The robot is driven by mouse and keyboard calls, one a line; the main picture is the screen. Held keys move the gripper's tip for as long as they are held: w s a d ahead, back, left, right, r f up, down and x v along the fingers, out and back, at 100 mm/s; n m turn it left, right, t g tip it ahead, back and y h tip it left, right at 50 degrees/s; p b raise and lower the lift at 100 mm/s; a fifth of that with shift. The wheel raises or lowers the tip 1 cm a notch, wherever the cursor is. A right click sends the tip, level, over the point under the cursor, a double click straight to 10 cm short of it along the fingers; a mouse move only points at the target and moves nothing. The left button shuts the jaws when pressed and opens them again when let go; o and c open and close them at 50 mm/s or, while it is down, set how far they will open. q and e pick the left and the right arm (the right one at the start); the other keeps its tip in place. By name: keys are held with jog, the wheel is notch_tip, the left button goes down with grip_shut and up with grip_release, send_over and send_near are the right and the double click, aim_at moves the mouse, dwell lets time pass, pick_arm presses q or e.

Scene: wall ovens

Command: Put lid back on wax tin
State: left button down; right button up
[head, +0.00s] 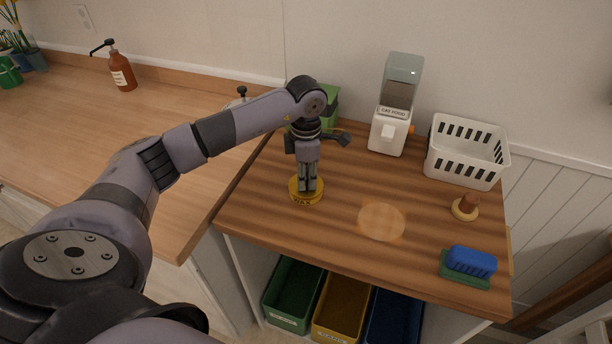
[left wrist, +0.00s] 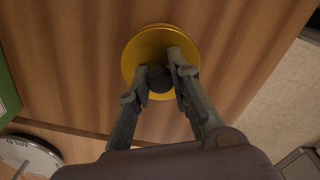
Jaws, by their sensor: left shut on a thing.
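The yellow wax tin (head: 306,199), with WAX on its side, stands upright on the striped wooden counter. My left gripper (head: 308,190) points straight down over it. In the left wrist view my left gripper (left wrist: 168,77) is shut on the dark round knob of the yellow lid (left wrist: 146,58). The lid lies over the tin, and a second yellow edge shows slightly offset from it. I cannot tell whether the lid rests on the tin or is just above it. The fingers hide part of the lid. My right gripper is not in view.
A pale round patch (head: 382,221) marks the counter right of the tin. A green box (head: 331,103) is behind my wrist. The counter's front middle is clear.

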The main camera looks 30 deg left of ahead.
pick_arm(q)
jog(key=c, duration=1.4)
grip_release()
jog(key=shift+o, duration=0.4)
jog(key=o, duration=0.4)
jog(key=shift+o, duration=0.2)
jog(key=shift+r+p, duration=2.05)
jog(key=shift+r, duration=1.5)
jog(key=shift+c, duration=0.2)
